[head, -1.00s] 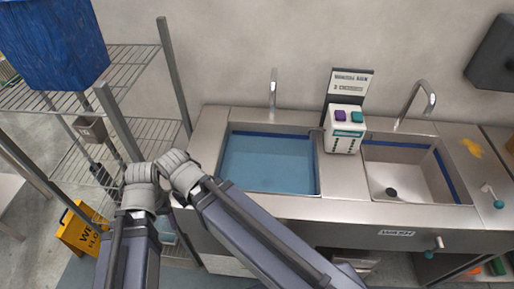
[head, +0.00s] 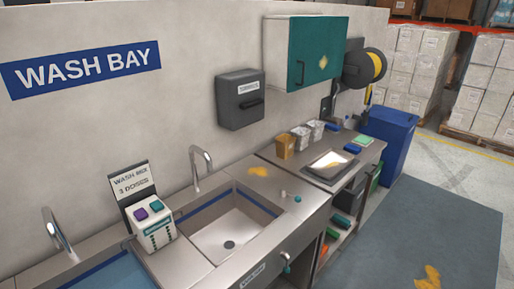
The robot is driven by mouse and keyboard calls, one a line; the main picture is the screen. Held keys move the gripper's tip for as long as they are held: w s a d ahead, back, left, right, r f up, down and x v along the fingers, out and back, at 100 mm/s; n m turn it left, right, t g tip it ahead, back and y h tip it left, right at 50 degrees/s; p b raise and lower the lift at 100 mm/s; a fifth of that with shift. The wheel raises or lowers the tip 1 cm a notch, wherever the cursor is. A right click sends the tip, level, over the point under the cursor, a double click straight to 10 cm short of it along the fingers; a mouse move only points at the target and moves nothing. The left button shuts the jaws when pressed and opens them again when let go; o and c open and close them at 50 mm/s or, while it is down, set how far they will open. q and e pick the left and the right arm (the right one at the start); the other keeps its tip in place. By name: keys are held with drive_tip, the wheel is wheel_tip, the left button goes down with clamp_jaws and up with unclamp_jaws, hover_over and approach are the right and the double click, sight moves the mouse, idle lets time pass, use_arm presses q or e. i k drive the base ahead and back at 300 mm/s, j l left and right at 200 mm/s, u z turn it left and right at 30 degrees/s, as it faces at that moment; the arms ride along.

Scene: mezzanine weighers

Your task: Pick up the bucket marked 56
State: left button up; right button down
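I see no bucket with a readable 56 in the head view. A few small containers, one tan (head: 285,147) and two pale (head: 302,138), stand on the counter right of the sinks, and I can read no number on them. Neither of my grippers is in view.
An empty sink (head: 236,226) and part of a water-filled sink (head: 110,274) lie along the wall. A dosing box (head: 155,228) stands between them. A teal-doored cabinet (head: 308,55) and a dark dispenser (head: 240,99) hang above. A blue bin (head: 388,140) stands past the counter. The floor mat (head: 430,235) looks clear except for a yellow patch.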

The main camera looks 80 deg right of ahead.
sight(314, 131)
drive_tip(key=k+l+z, duration=0.1)
drive_tip(key=z, duration=1.25)
drive_tip(key=l+z, duration=0.95)
drive_tip(key=z, duration=0.15)
drive_tip(key=i+l, duration=0.15)
drive_tip(key=l, duration=0.2)
drive_tip(key=i+l+z, duration=0.1)
drive_tip(key=l, duration=0.25)
drive_tip(key=i+l, duration=0.15)
drive_tip(key=l, duration=0.2)
drive_tip(key=z, duration=0.05)
